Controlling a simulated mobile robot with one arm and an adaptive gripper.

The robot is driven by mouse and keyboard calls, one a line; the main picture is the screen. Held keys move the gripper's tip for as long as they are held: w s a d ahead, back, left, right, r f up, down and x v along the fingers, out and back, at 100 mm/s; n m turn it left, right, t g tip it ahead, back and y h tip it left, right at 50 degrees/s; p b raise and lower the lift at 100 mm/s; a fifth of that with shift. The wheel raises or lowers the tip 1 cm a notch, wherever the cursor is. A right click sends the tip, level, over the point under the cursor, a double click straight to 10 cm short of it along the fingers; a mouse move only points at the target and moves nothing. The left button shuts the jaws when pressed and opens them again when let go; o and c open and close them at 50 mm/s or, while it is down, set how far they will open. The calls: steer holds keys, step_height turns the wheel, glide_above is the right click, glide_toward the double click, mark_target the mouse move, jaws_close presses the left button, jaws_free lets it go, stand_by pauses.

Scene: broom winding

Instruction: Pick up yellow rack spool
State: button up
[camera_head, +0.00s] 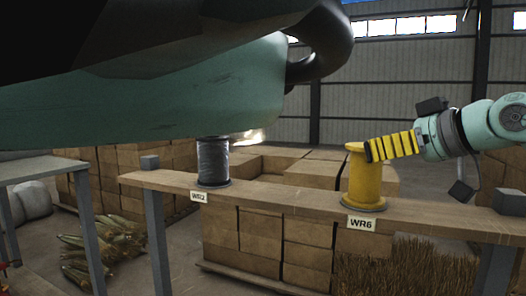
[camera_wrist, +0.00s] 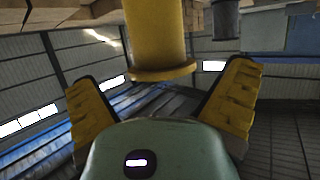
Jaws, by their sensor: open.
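The yellow rack spool (camera_head: 364,182) stands upright on the wooden rack beam above the label WR6. My gripper (camera_head: 369,150) comes in from the right, level with the spool's upper part, and its yellow ribbed fingers overlap the spool's right edge. In the wrist view, the spool (camera_wrist: 156,35) appears at the top centre, between the two spread fingers of my gripper (camera_wrist: 163,77). Gaps show between both fingers and the spool. Whether either finger touches it in depth is unclear.
A dark grey spool (camera_head: 213,162) stands on the same wooden beam (camera_head: 285,200) at WR2, well to the left. Stacked boxes (camera_head: 270,240) sit behind and below the beam. A grey-topped table (camera_head: 35,170) is at the left. Bristle bundles (camera_head: 105,240) lie on the floor.

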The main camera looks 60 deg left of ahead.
mark_target(366, 160)
steer(key=shift+f+p+x, duration=0.15)
steer(key=shift+p+x, duration=0.55)
steer(key=shift+p, duration=0.35)
steer(key=shift+f+p+x, duration=0.15)
steer(key=shift+p+x, duration=0.55)
steer(key=shift+p, duration=0.3)
steer(key=shift+a+f+p, duration=0.25)
steer(key=shift+a+p, duration=0.4)
steer(key=shift+p, duration=0.1)
steer(key=shift+a+f, duration=0.35)
steer(key=shift+c, duration=0.2)
steer(key=c, duration=1.1)
